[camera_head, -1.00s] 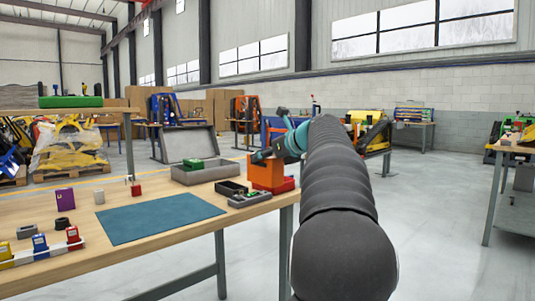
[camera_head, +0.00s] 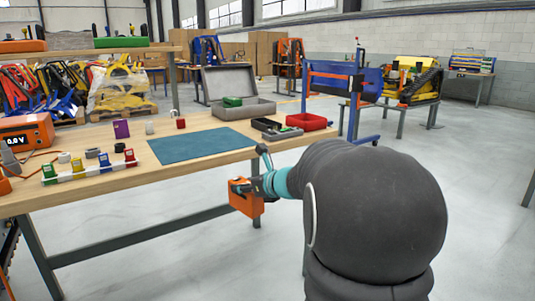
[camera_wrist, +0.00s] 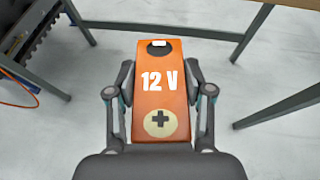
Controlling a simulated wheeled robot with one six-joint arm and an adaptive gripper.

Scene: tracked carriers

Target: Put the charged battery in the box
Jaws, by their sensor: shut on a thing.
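My gripper (camera_wrist: 160,78) is shut on an orange battery (camera_wrist: 160,100) marked "12 V" with a plus sign on a pale disc. In the head view the battery (camera_head: 243,203) hangs in the air in front of the workbench's front edge, below the tabletop and over open floor. A grey box (camera_head: 245,111) with its lid raised stands at the back right of the bench, apart from the battery. A green block (camera_head: 232,101) is in the box. Whether the battery is charged cannot be told here.
An orange meter (camera_head: 27,131) reading about 0.0 V stands at the workbench's (camera_head: 125,197) left. A blue-green mat (camera_head: 201,146), a dark tray (camera_head: 270,126) and a red bin (camera_head: 306,122) are on the bench. Small coloured items line its front left.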

